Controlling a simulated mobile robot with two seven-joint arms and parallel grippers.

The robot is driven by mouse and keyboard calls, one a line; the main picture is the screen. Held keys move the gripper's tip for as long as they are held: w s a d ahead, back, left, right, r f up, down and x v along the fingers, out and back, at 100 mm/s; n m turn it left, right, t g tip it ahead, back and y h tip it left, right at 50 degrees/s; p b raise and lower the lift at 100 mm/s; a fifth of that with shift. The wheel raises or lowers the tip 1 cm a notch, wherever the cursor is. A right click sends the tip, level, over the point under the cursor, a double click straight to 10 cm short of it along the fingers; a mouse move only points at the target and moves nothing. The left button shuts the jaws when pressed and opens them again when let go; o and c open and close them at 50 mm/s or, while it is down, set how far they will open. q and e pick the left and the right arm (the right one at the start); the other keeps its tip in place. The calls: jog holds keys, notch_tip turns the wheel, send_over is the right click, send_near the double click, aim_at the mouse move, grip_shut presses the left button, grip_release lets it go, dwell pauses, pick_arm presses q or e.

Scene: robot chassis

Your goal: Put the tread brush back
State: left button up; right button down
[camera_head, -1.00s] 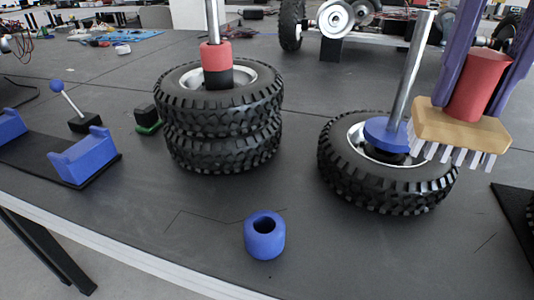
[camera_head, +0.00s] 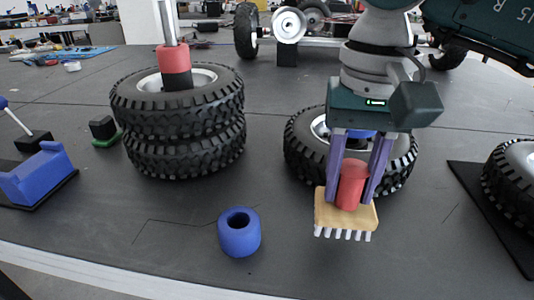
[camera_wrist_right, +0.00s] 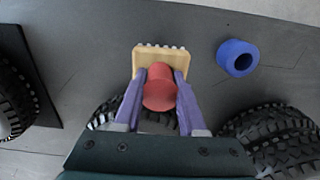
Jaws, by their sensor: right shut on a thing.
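The tread brush (camera_head: 346,212) has a red round handle, a tan wooden block and pale bristles that point down. My right gripper (camera_head: 352,190) is shut on its red handle, with a purple finger on each side. The brush is in front of the single tyre on the right. In the right wrist view the brush (camera_wrist_right: 160,62) points away from the gripper (camera_wrist_right: 160,95). I cannot tell whether the bristles touch the table. My left gripper is not in view.
A blue hollow cylinder (camera_head: 239,232) stands left of the brush. Two stacked tyres (camera_head: 185,140) with a red-collared post are at left. The single tyre (camera_head: 300,140) is behind the gripper. A blue cradle (camera_head: 38,175) is far left. Another tyre (camera_head: 515,180) is on a dark mat (camera_head: 480,200) at right.

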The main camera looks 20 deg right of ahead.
aim_at(344, 208)
jog(key=shift+f, duration=2.1)
jog(key=shift+b, duration=0.35)
